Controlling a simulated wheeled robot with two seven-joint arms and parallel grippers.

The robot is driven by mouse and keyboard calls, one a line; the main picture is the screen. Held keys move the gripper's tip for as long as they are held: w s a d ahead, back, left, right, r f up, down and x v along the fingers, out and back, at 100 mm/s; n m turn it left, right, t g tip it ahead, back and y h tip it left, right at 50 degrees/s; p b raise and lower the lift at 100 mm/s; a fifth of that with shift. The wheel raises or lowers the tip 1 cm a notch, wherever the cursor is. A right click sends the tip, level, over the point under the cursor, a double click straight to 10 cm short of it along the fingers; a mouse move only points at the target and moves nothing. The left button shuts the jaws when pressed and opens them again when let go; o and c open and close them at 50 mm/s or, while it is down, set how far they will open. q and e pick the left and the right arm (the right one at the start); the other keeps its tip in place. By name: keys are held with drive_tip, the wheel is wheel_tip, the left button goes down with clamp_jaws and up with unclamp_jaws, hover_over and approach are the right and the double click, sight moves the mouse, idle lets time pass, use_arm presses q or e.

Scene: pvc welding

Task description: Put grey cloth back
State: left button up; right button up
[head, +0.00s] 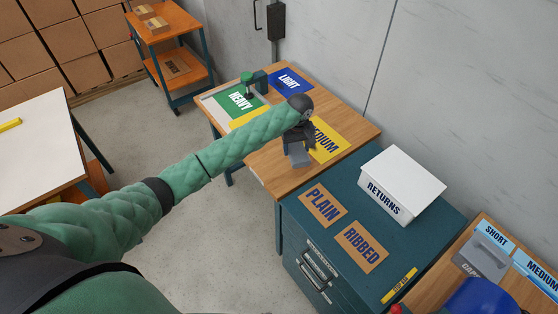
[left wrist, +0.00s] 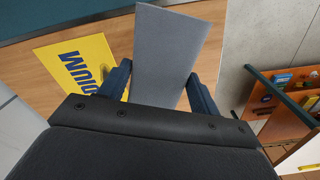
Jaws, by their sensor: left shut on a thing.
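My left gripper (head: 298,142) reaches over the wooden table (head: 270,172), near its front edge. It is shut on a grey flat piece, the grey cloth (head: 299,157), which hangs just below the fingers. In the left wrist view the cloth (left wrist: 172,45) stands out stiffly between the two fingers of the gripper (left wrist: 159,72). The yellow MEDIUM mat (head: 329,143) lies right beside the gripper and is partly hidden by it. I cannot tell whether the cloth touches the table. My right gripper is not in view.
A green HEAVY mat (head: 237,97) and a blue LIGHT mat (head: 291,80) lie farther back, near a small green-topped device (head: 247,82). A teal cabinet (head: 308,230) with PLAIN and RIBBED labels and a white RETURNS box (head: 402,184) stands in front of the table.

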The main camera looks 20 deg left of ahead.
sight(274, 156)
use_arm(q)
drive_tip(key=w+a+f+b, duration=0.1)
drive_tip(key=a+f, duration=0.1)
drive_tip(key=w+a+f+b, duration=0.1)
drive_tip(key=w+a+f, duration=0.1)
drive_tip(key=a, duration=0.1)
drive_tip(key=w+a+f+b, duration=0.1)
drive_tip(key=a+f, duration=0.1)
drive_tip(key=a, duration=0.1)
drive_tip(key=shift+w+a+f, duration=0.1)
drive_tip(key=shift+w+a, duration=0.05)
drive_tip(key=shift+w, duration=0.1)
drive_tip(key=shift+w+a+f+b, duration=0.35)
drive_tip(key=shift+a+b, duration=0.2)
drive_tip(key=shift+b, duration=0.1)
drive_tip(key=shift+w+a+f+b, duration=0.3)
drive_tip(key=shift+a+b, duration=0.25)
drive_tip(key=shift+b, duration=0.05)
wheel_tip(274, 156, down, 4)
drive_tip(key=b, duration=0.4)
drive_tip(key=shift+r, duration=0.25)
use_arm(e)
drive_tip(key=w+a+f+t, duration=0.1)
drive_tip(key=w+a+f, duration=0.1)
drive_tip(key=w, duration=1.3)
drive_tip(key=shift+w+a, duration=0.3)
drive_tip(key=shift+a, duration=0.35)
